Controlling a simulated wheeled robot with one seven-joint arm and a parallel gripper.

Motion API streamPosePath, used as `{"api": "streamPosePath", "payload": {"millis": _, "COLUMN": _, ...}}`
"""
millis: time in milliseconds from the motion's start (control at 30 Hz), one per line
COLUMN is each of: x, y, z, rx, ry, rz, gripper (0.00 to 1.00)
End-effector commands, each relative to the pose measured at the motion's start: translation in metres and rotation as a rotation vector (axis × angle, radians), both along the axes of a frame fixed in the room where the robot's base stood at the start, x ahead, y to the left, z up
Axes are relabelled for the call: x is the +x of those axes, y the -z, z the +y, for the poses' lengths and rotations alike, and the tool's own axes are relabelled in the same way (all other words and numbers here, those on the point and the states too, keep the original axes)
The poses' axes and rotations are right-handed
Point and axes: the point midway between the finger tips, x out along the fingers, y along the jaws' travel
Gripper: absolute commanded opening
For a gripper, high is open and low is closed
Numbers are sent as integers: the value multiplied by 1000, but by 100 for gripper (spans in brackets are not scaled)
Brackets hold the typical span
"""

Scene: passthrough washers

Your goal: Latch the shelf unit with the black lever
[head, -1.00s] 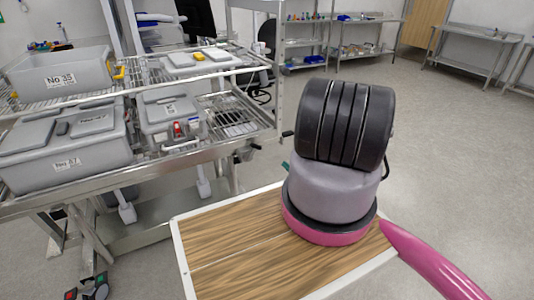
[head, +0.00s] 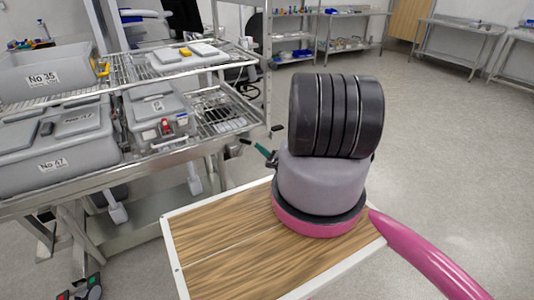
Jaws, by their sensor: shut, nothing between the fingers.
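The shelf unit (head: 180,148) is a metal rack on the left with wire shelves. A small black lever (head: 276,128) sticks out at its right front corner. Another small black piece (head: 245,141) shows just below the frame's edge; I cannot tell whether it belongs to the same lever. My gripper (head: 263,151) shows only as a small teal and dark tip past the left side of my arm, close to these black parts. Most of it is hidden behind the arm. It looks shut and empty; contact with the lever cannot be made out.
Grey lidded bins (head: 60,150) stand on the shelves, with a smaller one (head: 158,112) at the middle. A pedal with red and green pads (head: 82,288) is near the floor at lower left. Open floor (head: 450,150) lies to the right, with benches (head: 470,40) behind.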

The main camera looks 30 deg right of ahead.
Motion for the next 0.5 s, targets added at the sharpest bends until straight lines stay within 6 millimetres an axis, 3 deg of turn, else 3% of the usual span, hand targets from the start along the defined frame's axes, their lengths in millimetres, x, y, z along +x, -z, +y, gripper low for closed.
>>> {"api": "streamPosePath", "payload": {"millis": 200, "x": 0, "y": -10, "z": 13, "rx": 0, "ry": 1, "rz": -1, "gripper": 0}}
{"api": "streamPosePath", "payload": {"millis": 500, "x": -1, "y": -10, "z": 14, "rx": 0, "ry": 1, "rz": -1, "gripper": 0}}
